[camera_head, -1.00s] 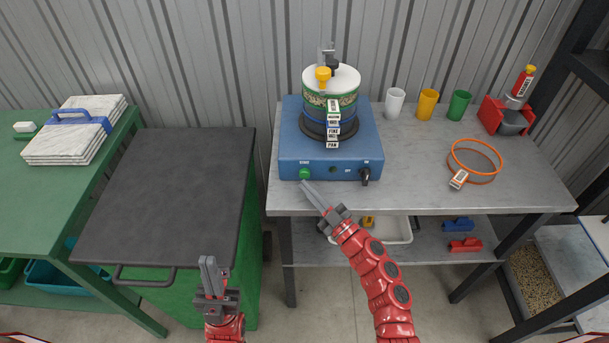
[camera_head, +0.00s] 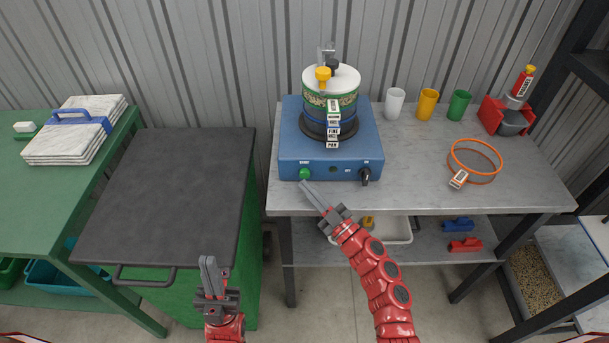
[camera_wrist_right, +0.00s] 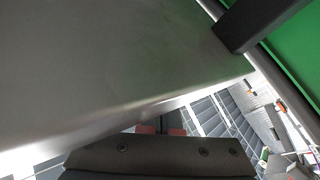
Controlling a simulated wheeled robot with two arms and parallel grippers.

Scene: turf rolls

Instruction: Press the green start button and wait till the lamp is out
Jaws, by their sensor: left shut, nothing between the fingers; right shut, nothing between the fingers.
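The blue shaker (camera_head: 290,140) stands on the grey bench with a stack of sieves (camera_head: 330,100) under a white lid. The green start button (camera_head: 305,173) is at the left of its front face. A small dark green lamp (camera_head: 333,169) sits right of the button and looks unlit. A black knob (camera_head: 365,175) is further right. My right gripper (camera_head: 304,184) is shut, its tips just below the button; I cannot tell if they touch it. My left gripper (camera_head: 208,260) is shut and empty, pointing up in front of the dark-topped cabinet.
The bench (camera_head: 420,180) also holds white, yellow and green cups (camera_head: 427,104), an orange ring (camera_head: 476,150) and a red holder (camera_head: 505,115). The dark cabinet top (camera_head: 170,190) is clear. A green table (camera_head: 40,195) stands at the left.

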